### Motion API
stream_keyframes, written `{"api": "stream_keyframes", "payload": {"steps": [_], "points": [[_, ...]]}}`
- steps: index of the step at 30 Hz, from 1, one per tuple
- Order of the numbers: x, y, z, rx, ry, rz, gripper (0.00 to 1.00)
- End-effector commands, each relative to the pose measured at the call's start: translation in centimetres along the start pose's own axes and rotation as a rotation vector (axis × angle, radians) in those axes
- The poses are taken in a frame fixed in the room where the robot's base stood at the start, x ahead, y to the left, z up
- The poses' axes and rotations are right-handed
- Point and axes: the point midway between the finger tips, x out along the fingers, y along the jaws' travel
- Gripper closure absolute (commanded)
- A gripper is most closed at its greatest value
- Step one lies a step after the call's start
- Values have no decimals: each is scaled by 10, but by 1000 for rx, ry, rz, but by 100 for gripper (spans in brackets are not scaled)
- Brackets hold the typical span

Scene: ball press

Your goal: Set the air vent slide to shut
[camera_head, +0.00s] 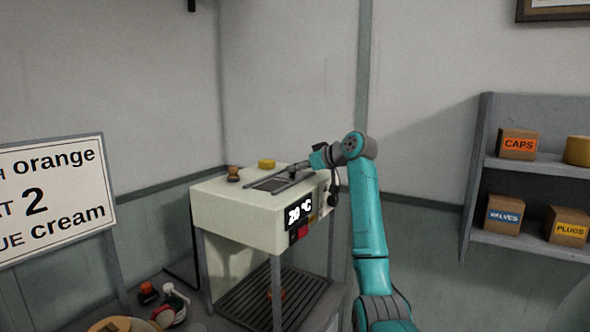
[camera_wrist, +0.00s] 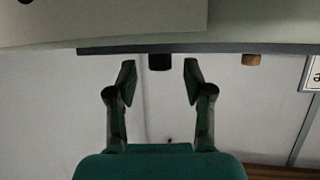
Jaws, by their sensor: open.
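The cream press (camera_head: 250,215) stands in the corner. On its top is a dark panel with grey rails (camera_head: 268,185), which looks like the air vent slide; its setting cannot be read. In the wrist view, a dark strip (camera_wrist: 110,50) edges the top, and a small dark knob (camera_wrist: 160,62) sticks out from it, likely the slide's knob. My gripper (camera_wrist: 159,76) is open, its fingertips on either side of the knob in the picture; contact cannot be told. In the head view, my gripper (camera_head: 297,169) is low over the top's rear right part and partly hides the slide.
A brown knob (camera_head: 233,174) and a yellow piece (camera_head: 267,163) stand on the press top. The front has a display (camera_head: 299,213) reading about 20 °C and coloured buttons. A sign (camera_head: 50,200) stands left; shelves with boxes (camera_head: 518,144) hang right.

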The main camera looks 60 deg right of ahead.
Motion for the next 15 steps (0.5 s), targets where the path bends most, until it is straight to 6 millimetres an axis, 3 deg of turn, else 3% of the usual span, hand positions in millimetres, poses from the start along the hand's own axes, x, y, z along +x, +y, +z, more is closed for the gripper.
{"api": "stream_keyframes", "payload": {"steps": [6, 15], "points": [[20, 0, 0, 1, 0, 0, 49], [23, 0, 0, 0, 1, 1, 49]]}}
